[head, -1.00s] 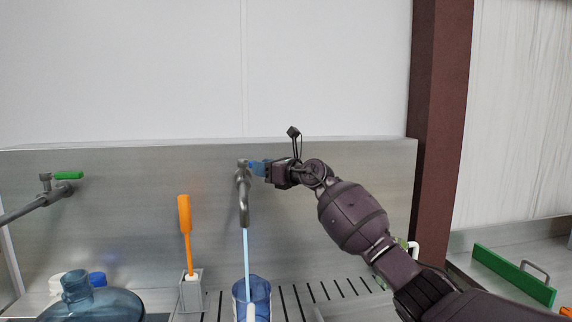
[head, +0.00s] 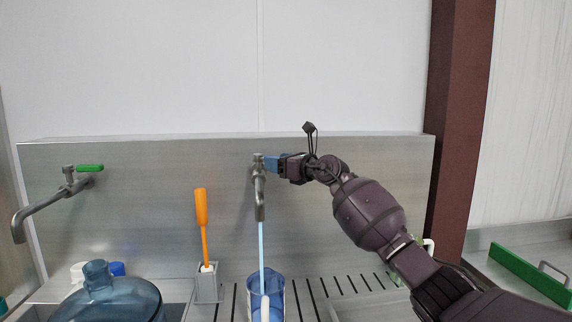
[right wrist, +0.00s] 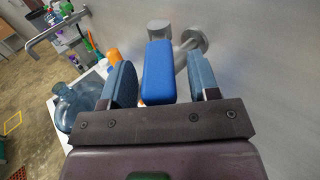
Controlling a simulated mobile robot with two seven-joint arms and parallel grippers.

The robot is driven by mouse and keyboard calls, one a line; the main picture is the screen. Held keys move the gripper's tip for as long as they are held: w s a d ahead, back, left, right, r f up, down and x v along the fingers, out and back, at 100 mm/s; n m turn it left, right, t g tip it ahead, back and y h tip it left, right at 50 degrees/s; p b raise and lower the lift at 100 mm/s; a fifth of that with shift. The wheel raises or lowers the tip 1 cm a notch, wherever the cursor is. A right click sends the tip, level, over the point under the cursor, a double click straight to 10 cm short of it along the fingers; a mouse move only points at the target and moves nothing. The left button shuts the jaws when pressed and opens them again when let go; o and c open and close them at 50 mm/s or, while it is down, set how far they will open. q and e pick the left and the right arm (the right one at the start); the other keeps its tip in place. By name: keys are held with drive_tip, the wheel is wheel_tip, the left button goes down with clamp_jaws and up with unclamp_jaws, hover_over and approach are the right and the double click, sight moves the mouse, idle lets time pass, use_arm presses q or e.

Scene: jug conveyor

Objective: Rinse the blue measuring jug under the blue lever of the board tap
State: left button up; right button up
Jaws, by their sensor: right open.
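The blue measuring jug (head: 266,296) stands upright on the slotted drain under the board tap (head: 260,190). A pale blue stream of water (head: 261,245) runs from the spout down into the jug. My right gripper (head: 275,163) is at the tap's lever, to the right of the tap body. In the right wrist view the blue lever (right wrist: 158,73) lies between the two blue finger pads of my right gripper (right wrist: 163,85), with a gap on each side. The jaws are open. My left gripper is not in view.
A second tap with a green lever (head: 90,168) is at the left. An orange-handled brush (head: 202,215) stands in a grey holder (head: 207,284). A large blue water bottle (head: 108,298) is at the lower left.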

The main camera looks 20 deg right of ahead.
drive_tip(key=b+v, duration=0.1)
drive_tip(key=v, duration=0.9)
drive_tip(key=shift+s+d, duration=0.25)
drive_tip(key=shift+s, duration=0.05)
idle(0.7)
